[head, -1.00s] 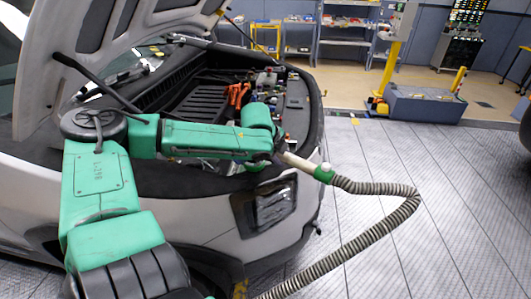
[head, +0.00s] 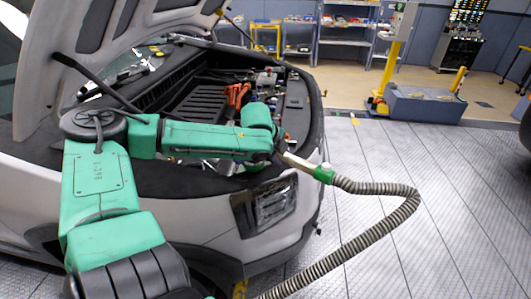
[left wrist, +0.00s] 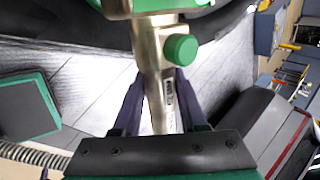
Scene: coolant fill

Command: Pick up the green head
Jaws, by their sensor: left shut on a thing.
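The green head is a pale metal tube with green parts at the end of a ribbed grey hose (head: 405,205). In the head view its pale handle and green collar (head: 323,174) stick out to the right of my left wrist, over the car's front corner. In the left wrist view its metal body and round green knob (left wrist: 180,50) run up the middle, with a green part at the top edge. My left gripper (left wrist: 158,85) is shut on the metal body, one dark finger on each side. In the head view my wrist hides the head's front end. My right gripper is not in view.
The car's open engine bay (head: 200,98) lies behind my left arm, under the raised hood (head: 130,30). Orange parts (head: 236,94) and small caps sit in the bay. A yellow post on a grey-blue base (head: 425,105) stands far right.

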